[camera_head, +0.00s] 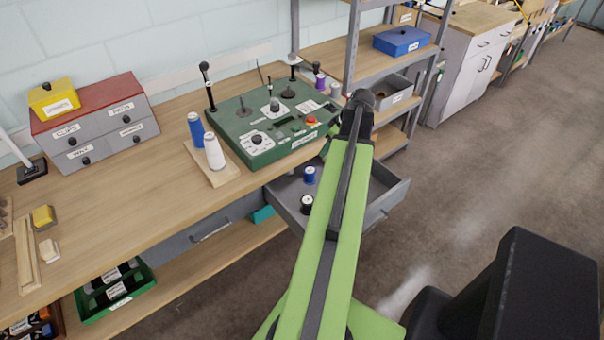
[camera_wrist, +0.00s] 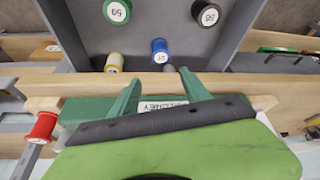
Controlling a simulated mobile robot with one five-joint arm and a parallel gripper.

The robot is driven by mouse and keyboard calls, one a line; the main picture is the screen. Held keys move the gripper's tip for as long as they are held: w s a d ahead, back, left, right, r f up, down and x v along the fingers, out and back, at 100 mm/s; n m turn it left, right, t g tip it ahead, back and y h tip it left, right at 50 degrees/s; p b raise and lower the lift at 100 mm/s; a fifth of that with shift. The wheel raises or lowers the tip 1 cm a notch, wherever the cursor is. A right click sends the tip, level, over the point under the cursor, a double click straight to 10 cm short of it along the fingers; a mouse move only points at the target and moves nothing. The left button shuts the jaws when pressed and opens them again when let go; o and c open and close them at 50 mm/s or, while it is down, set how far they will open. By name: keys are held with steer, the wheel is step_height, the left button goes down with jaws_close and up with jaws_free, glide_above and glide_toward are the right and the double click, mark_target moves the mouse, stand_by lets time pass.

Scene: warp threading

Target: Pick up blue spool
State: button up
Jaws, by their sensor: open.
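A blue spool (camera_head: 310,175) stands upright in the open grey drawer (camera_head: 400,189) below the bench. In the wrist view the blue spool (camera_wrist: 160,49), with a white numbered top, lies just beyond and between the fingertips. My gripper (camera_wrist: 160,76) is open, with two green fingers apart and nothing between them. I cannot tell its exact height over the drawer. Another blue spool (camera_head: 196,128) stands on a wooden board on the bench, beside a white spool (camera_head: 214,152).
The drawer also holds a black spool (camera_wrist: 208,15), a green spool (camera_wrist: 117,11) and a yellow spool (camera_wrist: 114,62). A red spool (camera_wrist: 43,126) is outside it at left. The drawer walls stand close around. A green control console (camera_head: 270,130) sits on the bench above.

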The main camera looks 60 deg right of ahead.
steer(key=b, duration=1.2)
glide_above(311, 170)
steer(key=s, duration=0.2)
step_height(311, 170, down, 12)
steer(key=shift+s+a+r, duration=0.15)
steer(key=shift+r, duration=0.05)
steer(key=b+x, duration=0.4)
steer(key=x, duration=0.1)
steer(key=shift+s+f, duration=0.1)
steer(key=shift+r, duration=0.2)
steer(key=shift+c, duration=0.3)
steer(key=c, duration=1)
